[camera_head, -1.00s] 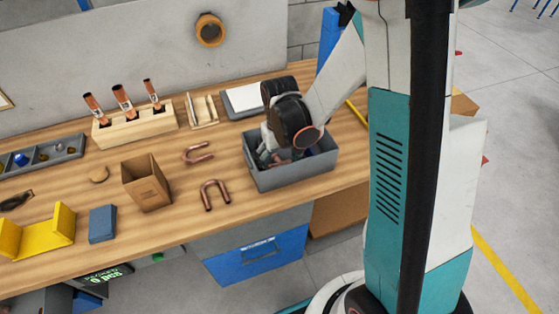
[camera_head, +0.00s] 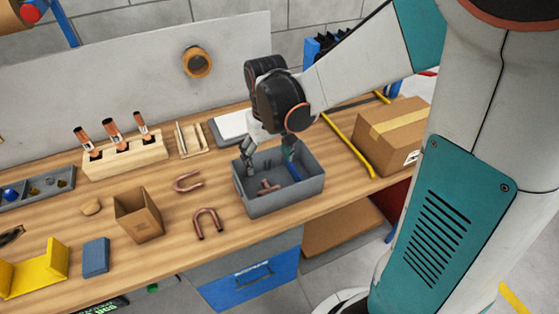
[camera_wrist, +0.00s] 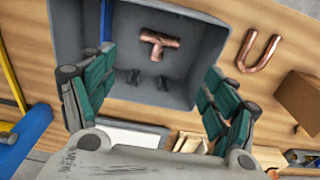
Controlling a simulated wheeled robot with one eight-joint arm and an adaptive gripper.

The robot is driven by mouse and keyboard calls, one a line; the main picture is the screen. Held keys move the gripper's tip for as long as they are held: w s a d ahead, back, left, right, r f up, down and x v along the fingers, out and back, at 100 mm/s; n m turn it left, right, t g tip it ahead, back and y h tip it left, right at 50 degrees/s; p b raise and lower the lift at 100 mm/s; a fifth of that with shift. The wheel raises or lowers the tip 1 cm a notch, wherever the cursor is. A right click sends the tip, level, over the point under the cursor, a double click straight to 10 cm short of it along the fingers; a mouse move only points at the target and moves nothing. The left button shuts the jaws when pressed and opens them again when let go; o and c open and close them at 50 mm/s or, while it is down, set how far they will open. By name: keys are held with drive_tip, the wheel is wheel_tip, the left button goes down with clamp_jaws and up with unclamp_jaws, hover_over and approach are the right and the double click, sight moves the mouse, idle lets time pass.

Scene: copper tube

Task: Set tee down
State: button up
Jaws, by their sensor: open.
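The copper tee (camera_wrist: 158,43) lies on the floor of the grey bin (camera_wrist: 207,50), near its middle. It also shows in the head view (camera_head: 267,187), inside the grey bin (camera_head: 285,203). My gripper (camera_wrist: 150,95) is open and empty in the wrist view, with its green-padded fingers spread wide on either side of the bin. The tee is apart from both fingers. In the head view my gripper (camera_head: 268,155) is above the back of the bin. Two small dark pieces also show inside the bin in the wrist view.
A taped carton (camera_head: 393,137) is at the right.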

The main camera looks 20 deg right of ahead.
drive_tip(key=s+r+t, duration=0.6)
drive_tip(key=s+r, duration=0.6)
drive_tip(key=s, duration=0.1)
drive_tip(key=shift+t, duration=0.4)
drive_tip(key=shift+f, duration=0.1)
